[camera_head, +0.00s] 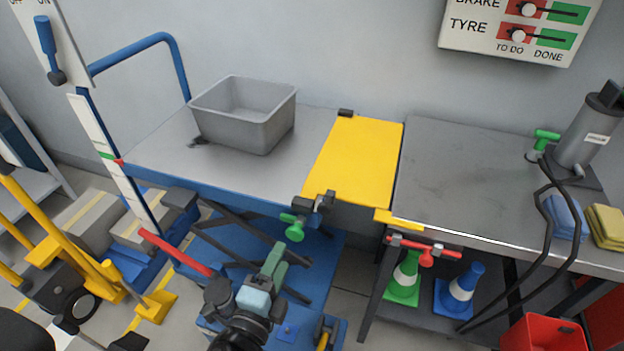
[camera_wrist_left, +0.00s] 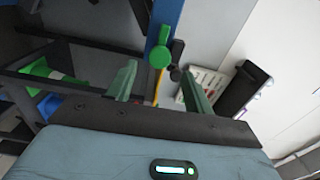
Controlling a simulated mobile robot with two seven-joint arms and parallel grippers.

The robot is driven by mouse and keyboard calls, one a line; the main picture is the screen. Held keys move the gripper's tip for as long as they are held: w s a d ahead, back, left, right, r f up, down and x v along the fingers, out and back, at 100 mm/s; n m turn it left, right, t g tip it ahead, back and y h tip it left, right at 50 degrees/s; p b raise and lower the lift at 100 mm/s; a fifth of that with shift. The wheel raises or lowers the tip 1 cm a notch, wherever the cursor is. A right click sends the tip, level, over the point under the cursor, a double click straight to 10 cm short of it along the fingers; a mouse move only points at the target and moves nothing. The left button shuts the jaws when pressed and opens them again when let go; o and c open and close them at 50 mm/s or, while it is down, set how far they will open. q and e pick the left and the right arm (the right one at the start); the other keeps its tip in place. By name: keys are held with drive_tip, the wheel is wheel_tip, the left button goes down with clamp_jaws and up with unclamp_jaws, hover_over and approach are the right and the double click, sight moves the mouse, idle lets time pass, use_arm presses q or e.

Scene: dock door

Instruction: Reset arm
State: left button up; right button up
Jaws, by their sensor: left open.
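My left gripper (camera_head: 276,258) is low in the middle of the head view, in front of the blue lift table (camera_head: 230,190). Its two green fingers stand apart in the left wrist view (camera_wrist_left: 158,86), with nothing between them. A green knob (camera_head: 293,228) on the lift table's front edge is just beyond and above the fingers in the head view. The knob also shows past the fingertips in the left wrist view (camera_wrist_left: 160,52). I cannot tell the exact gap, but the fingers do not close around it. My right gripper is in neither view.
A grey bin (camera_head: 243,132) stands on the lift table. A yellow plate (camera_head: 357,160) bridges to the grey bench (camera_head: 460,180). A red handle (camera_head: 424,248), cones (camera_head: 461,290) and a red bin (camera_head: 543,335) are right. A red lever (camera_head: 175,252) and yellow frame (camera_head: 45,240) are left.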

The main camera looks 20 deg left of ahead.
use_arm(q)
drive_tip(key=s+a+f+n+g, duration=0.3)
drive_tip(key=s+f+n+g, duration=0.45)
drive_tip(key=s+f, duration=0.9)
drive_tip(key=s+f+n+g+h, duration=0.1)
drive_tip(key=s+f+n+g, duration=0.3)
drive_tip(key=s, duration=0.6)
drive_tip(key=s+f+n+g, duration=0.1)
drive_tip(key=s+n, duration=0.4)
drive_tip(key=s, duration=0.4)
drive_tip(key=w+r+t+p, duration=0.1)
drive_tip(key=w+r+p, duration=0.2)
drive_tip(key=r+p, duration=0.5)
drive_tip(key=w+r+t+p, duration=0.2)
drive_tip(key=w+r+p, duration=0.2)
drive_tip(key=r+p, duration=0.4)
drive_tip(key=shift+a+r, duration=0.4)
drive_tip(key=shift+r, duration=0.15)
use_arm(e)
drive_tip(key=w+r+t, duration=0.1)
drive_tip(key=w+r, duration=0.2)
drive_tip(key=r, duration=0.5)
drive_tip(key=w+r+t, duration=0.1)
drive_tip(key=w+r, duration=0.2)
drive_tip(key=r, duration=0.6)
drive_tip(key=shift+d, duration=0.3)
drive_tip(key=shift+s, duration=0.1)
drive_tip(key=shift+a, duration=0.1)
